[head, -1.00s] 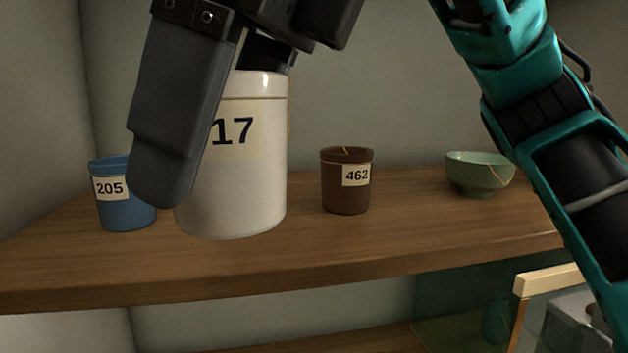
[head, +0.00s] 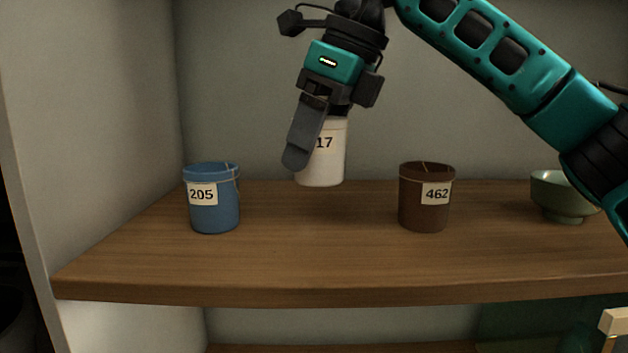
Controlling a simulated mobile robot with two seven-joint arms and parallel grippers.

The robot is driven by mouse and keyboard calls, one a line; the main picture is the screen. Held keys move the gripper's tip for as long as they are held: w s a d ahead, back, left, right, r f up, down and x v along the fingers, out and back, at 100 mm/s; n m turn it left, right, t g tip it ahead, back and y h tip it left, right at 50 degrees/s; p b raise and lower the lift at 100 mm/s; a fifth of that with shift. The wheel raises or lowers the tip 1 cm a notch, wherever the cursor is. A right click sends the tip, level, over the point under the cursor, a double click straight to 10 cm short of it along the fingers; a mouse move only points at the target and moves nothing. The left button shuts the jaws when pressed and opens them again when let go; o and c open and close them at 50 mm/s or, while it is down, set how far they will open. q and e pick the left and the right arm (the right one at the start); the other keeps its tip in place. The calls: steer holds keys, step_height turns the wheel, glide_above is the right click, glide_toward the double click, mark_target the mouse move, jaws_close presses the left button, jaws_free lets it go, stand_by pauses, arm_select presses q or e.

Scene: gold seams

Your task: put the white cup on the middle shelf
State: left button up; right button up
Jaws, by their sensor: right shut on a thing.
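The white cup (head: 326,165), with a label whose visible part reads 17, is in my right gripper (head: 312,157) near the upper middle of the head view. One grey finger covers its left side; the other finger is hidden. The cup is nearly upright, between and farther back than the blue and brown cups. Its base appears just over the rear of the wooden shelf (head: 320,262); I cannot tell whether it touches. Which level this shelf is cannot be told for sure. My left gripper is out of view.
A blue cup (head: 214,212) labelled 205 stands at left and a brown cup (head: 424,214) labelled 462 right of centre. A green bowl (head: 562,196) is at far right, partly behind my arm. Clear board lies between the blue and brown cups. A side wall (head: 110,130) bounds the left.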

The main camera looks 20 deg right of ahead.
mark_target(315, 181)
steer(key=shift+w+f+b, duration=0.15)
steer(key=shift+f+b, duration=0.4)
steer(key=shift+f, duration=2.3)
steer(key=o, duration=1.1)
steer(key=shift+o, duration=0.2)
steer(key=shift+d+r, duration=0.1)
steer(key=shift+r, duration=0.25)
steer(key=p+v, duration=0.2)
steer(key=v, duration=0.9)
steer(key=shift+d+r, duration=0.15)
steer(key=shift+r, duration=0.1)
